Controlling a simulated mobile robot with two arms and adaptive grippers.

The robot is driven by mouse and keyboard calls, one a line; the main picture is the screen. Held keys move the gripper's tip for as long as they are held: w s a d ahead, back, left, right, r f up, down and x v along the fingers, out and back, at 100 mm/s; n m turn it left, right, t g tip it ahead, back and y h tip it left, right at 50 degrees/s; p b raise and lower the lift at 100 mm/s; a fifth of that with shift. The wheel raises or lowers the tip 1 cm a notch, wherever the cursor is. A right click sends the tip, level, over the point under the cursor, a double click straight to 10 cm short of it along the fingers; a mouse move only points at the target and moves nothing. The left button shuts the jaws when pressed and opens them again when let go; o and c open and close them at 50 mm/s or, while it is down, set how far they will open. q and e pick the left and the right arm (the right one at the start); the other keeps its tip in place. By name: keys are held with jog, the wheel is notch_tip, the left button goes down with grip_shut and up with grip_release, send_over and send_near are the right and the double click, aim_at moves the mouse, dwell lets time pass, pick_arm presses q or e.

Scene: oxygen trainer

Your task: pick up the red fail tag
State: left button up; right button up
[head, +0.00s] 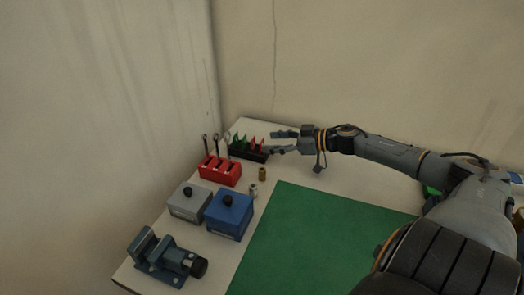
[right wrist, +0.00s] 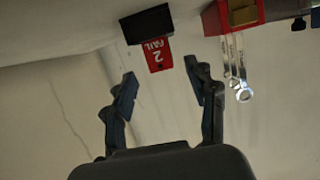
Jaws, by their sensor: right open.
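A red fail tag (right wrist: 157,54), marked "2 FAIL", stands in a black holder (right wrist: 147,24) in the right wrist view, which appears upside down. In the head view, red tags (head: 252,143) and green tags (head: 239,141) stand in the black holder (head: 247,154) at the table's far left corner. My right gripper (head: 273,143) is open just right of the holder. In the right wrist view, its open fingers (right wrist: 161,75) point toward the red tag, which lies between and beyond the tips, apart from them. My left gripper is not in view.
A red rack (head: 219,170) with wrenches stands left of the holder, close to it. Nearer are a grey box (head: 190,203), a blue box (head: 229,215), a vise (head: 163,258) and small brass fittings (head: 262,173). A green mat (head: 315,240) lies clear. Walls stand behind and left.

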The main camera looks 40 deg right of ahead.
jog(key=shift+x, duration=1.4)
jog(key=c, duration=0.9)
